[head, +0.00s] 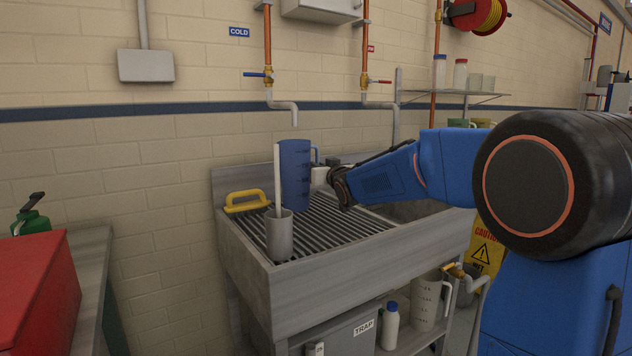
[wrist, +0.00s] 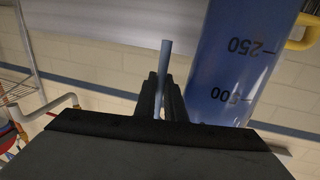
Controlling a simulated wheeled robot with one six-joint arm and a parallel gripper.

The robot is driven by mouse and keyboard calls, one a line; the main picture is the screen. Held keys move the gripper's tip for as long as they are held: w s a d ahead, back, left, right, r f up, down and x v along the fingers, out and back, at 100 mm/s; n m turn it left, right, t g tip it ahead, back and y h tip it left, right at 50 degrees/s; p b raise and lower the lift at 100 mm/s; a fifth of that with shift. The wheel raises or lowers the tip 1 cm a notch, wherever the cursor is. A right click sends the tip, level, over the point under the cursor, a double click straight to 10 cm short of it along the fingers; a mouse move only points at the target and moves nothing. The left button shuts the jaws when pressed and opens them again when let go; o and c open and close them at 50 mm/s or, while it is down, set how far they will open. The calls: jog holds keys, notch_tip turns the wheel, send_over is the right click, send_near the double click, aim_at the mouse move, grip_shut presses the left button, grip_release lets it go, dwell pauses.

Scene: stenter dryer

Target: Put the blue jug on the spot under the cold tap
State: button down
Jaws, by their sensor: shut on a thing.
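The blue jug (head: 296,170) stands upright in the head view, over the left part of the slatted drainer (head: 345,236). My gripper (head: 319,178) is at its right side, shut on the jug's handle. In the wrist view the jug (wrist: 240,62) shows its volume marks upside down, and the pale blue handle (wrist: 166,62) runs between the fingers of my gripper (wrist: 165,98). I cannot tell whether the jug's base touches the slats.
A metal cup (head: 279,238) with a white stick stands at the drainer's front left, partly before the jug. A yellow handled tool (head: 247,203) lies at the left rim. The red-lever tap (head: 378,103) is to the right. A red box (head: 38,295) is on the left bench.

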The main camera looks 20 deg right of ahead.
jog(key=shift+f, duration=1.85)
jog(key=c, duration=1.8)
grip_release()
jog(key=shift+f, duration=0.15)
jog(key=shift+c, duration=0.2)
jog(key=shift+s, duration=0.25)
jog(key=s+d, duration=0.1)
jog(key=s, duration=1)
jog(key=shift+s+d, duration=0.25)
